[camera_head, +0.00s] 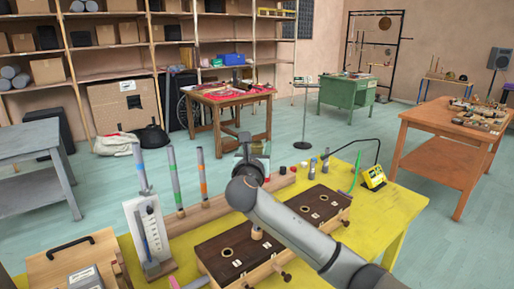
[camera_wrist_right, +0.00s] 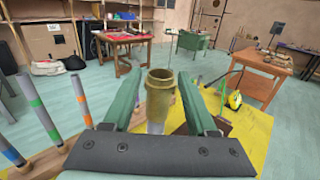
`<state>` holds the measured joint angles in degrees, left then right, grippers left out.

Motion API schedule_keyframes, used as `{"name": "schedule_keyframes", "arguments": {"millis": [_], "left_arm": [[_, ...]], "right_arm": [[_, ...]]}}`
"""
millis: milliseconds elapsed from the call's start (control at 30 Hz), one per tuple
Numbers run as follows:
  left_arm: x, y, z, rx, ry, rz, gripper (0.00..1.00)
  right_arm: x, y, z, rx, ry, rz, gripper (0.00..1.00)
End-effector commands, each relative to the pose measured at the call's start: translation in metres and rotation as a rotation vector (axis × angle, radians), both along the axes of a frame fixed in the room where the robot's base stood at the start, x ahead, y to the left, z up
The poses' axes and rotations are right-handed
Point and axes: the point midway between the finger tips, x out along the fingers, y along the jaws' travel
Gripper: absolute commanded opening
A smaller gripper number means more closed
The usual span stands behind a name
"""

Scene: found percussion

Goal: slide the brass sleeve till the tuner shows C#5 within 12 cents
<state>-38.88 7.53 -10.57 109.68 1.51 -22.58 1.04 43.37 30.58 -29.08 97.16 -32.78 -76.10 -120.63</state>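The brass sleeve (camera_wrist_right: 160,92) stands upright on a grey tube in the right wrist view, a collared cylinder. My right gripper (camera_wrist_right: 160,85) is open, with its green fingers on either side of the sleeve and a gap visible at each side. In the head view my right gripper (camera_head: 258,152) is over the yellow table, and my arm hides the sleeve. The yellow tuner (camera_head: 373,177) stands at the table's right side, also seen in the right wrist view (camera_wrist_right: 234,101). Its reading is too small to make out. My left gripper is not in view.
On the yellow table (camera_head: 398,212), dark-topped wooden boxes (camera_head: 240,249) lie under my arm. Colour-banded tubes (camera_head: 201,172) stand upright on the left, beside a white panel (camera_head: 150,225). Small bottles (camera_head: 313,167) and a green cable lie near the tuner. The right corner is clear.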

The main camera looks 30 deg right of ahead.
Motion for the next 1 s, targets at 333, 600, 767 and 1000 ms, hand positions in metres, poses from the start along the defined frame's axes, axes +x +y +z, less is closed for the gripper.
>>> {"name": "schedule_keyframes", "arguments": {"millis": [333,600,767,1000], "left_arm": [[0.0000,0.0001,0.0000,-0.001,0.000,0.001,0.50],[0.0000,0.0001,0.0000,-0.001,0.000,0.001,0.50],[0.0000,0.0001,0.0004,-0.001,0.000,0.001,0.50],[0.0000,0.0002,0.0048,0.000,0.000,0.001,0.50]], "right_arm": [[-0.0002,0.0003,-0.0003,-0.001,0.001,0.000,0.17],[-0.0002,0.0004,-0.0005,0.000,0.001,0.000,0.00],[-0.0002,0.0004,-0.0003,0.000,0.001,0.000,0.00],[-0.0002,0.0004,0.0021,0.000,0.001,0.000,0.00]]}}
